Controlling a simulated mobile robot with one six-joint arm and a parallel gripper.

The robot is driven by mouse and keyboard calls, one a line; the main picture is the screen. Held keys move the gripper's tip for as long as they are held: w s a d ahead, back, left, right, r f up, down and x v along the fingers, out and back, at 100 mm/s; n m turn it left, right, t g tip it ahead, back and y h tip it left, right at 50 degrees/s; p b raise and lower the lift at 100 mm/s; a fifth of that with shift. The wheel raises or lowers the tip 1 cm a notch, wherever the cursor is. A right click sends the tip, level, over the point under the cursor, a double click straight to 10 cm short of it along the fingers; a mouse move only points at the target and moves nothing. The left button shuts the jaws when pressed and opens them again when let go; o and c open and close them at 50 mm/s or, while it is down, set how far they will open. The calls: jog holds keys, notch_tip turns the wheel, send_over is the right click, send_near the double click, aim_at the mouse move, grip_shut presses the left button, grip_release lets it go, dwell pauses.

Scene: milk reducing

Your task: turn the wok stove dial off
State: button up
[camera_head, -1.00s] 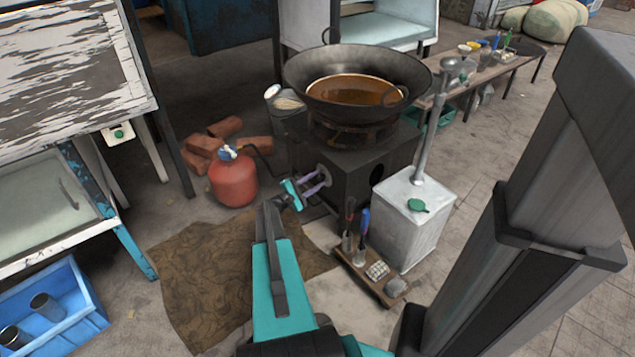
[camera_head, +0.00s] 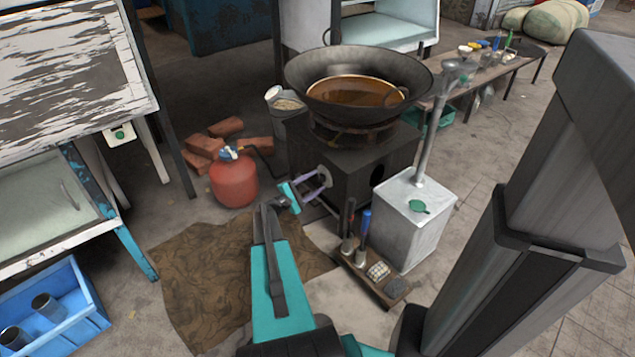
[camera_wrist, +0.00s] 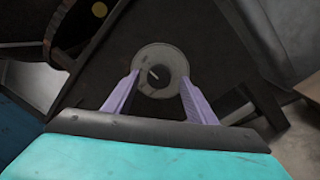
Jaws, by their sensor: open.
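The wok stove (camera_head: 350,172) is a dark box with the wok (camera_head: 300,72) on top, holding brown liquid. My gripper (camera_wrist: 159,80) is open, with one lavender finger on each side of the dial. I cannot tell whether the fingers touch it. In the head view my gripper (camera_head: 326,176) is at the stove's left face, and the dial is hard to make out there.
A red gas cylinder (camera_head: 234,183) stands left of the stove. A square metal can (camera_head: 410,225) stands to its right. A small wooden board (camera_head: 358,274) with brushes lies in front. A brown mat (camera_head: 215,275) covers the floor under my arm.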

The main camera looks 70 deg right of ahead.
jog(key=p+v, duration=0.2)
jog(key=v, duration=1)
jog(key=shift+a, duration=0.25)
